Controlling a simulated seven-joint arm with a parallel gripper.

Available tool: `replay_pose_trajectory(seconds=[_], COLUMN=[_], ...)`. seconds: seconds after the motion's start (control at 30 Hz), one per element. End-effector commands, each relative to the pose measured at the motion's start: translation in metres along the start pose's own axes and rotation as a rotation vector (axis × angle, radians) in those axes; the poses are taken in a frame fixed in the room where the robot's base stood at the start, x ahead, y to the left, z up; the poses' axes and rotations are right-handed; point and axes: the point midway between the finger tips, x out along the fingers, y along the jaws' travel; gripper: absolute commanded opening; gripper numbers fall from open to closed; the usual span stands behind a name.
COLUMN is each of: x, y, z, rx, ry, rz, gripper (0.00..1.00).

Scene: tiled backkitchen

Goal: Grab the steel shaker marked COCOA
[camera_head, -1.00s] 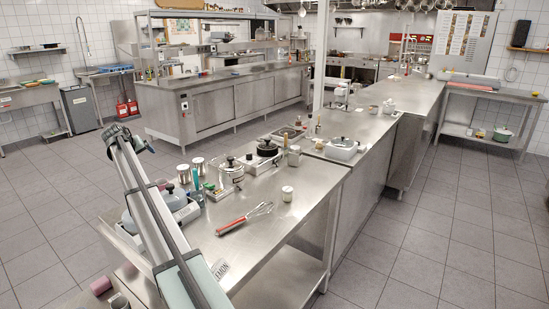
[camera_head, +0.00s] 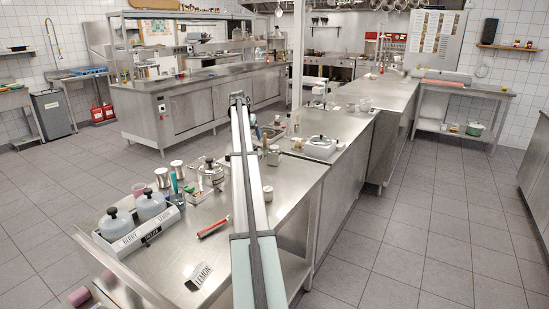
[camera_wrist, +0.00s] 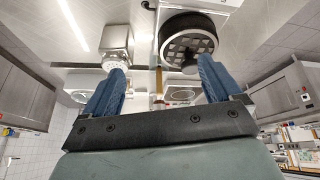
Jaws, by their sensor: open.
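No label reading COCOA is legible in either view. Two steel canisters with pale lids, a front one (camera_head: 162,177) and a back one (camera_head: 177,168), stand on the near steel counter left of my arm in the head view. A small pale-topped shaker (camera_head: 267,192) stands just right of my arm. In the wrist view my gripper (camera_wrist: 161,68) is open, with blue fingers spread apart and nothing held between them. A square-looking metal object (camera_wrist: 116,42) shows by the left fingertip, and a round black-rimmed one (camera_wrist: 188,36) by the right.
A white dish with a lid (camera_head: 319,148) stands farther right.

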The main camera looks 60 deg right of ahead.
Motion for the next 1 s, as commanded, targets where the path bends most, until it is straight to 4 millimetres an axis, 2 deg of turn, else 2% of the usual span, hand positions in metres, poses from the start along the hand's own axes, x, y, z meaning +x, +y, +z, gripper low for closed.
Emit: replay_pose_trajectory(seconds=[0.03,0.1,0.2,0.3,0.57,0.9,1.0], x=[0.005,0.010,0.014,0.017,0.034,0.089,0.100], y=[0.022,0.046,0.071,0.084,0.089,0.090,0.090], z=[-0.010,-0.018,-0.025,-0.028,-0.028,-0.025,-0.024], rx=[0.036,0.074,0.115,0.137,0.145,0.144,0.144], ry=[-0.014,-0.033,-0.051,-0.061,-0.066,-0.066,-0.065], rz=[0.003,0.007,0.009,0.010,0.011,0.012,0.011], gripper=[0.92,0.92,0.92,0.92,0.92,0.92,0.92])
